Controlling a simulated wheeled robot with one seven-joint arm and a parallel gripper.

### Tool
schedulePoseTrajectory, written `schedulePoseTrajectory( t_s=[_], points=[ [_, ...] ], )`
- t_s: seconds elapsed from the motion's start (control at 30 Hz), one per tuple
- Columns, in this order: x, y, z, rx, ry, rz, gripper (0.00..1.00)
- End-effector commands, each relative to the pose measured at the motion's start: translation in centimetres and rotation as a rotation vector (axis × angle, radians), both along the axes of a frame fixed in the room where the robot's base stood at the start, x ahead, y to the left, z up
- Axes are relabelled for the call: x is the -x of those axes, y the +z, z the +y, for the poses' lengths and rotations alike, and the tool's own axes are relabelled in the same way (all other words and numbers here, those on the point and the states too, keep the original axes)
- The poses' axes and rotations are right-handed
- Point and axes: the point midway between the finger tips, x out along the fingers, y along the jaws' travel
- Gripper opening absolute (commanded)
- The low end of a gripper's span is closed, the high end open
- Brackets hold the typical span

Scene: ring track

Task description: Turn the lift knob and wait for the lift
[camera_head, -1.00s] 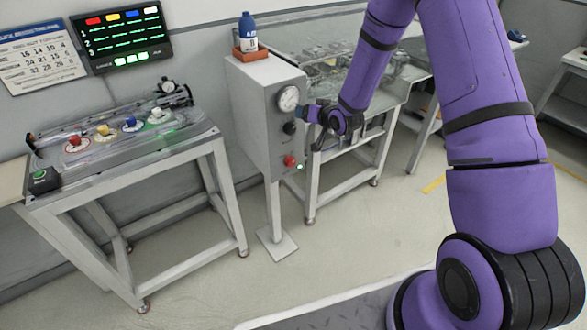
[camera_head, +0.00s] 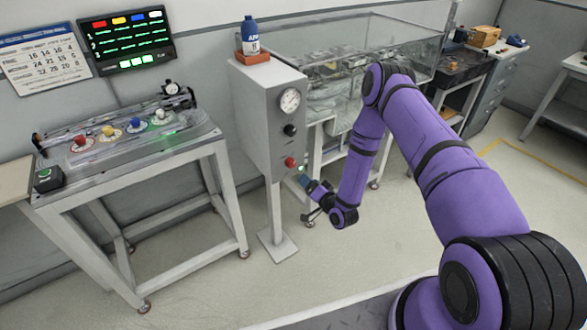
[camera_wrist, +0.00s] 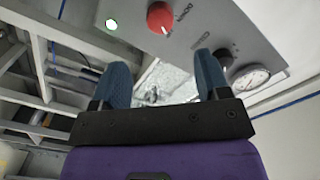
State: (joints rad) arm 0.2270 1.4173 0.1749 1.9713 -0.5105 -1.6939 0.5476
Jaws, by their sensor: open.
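A grey control box (camera_head: 262,115) on a post carries a red knob (camera_head: 290,162), a black knob (camera_head: 290,130) above it and a round gauge (camera_head: 290,100) at the top. In the wrist view the red knob (camera_wrist: 160,17) has lettering beside it that looks like "DOWN", and the black knob (camera_wrist: 222,57) sits by the gauge (camera_wrist: 250,78). A green lamp (camera_head: 301,168) glows beside the red knob. My gripper (camera_head: 306,181) is just below the red knob, apart from it. In the wrist view its blue fingers (camera_wrist: 161,70) are open with nothing between them.
A glass-walled tank (camera_head: 350,45) stands behind the box. A blue bottle (camera_head: 250,36) is on top of the box. At left a table bears a ring track (camera_head: 120,130) with coloured pegs, below a lit display (camera_head: 127,40). The floor in front of the box is clear.

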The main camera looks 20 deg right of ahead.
Motion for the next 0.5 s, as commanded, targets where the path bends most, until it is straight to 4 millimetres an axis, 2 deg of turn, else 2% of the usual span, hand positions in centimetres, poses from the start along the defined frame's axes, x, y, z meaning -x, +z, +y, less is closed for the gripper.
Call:
schedulePoseTrajectory(
  t_s=[0.17,0.5],
  points=[
    [-0.6,-0.2,0.3,-0.008,-0.002,-0.008,0.69],
    [-5.9,-0.2,2.0,-0.007,0.000,-0.007,0.69]
  ],
)
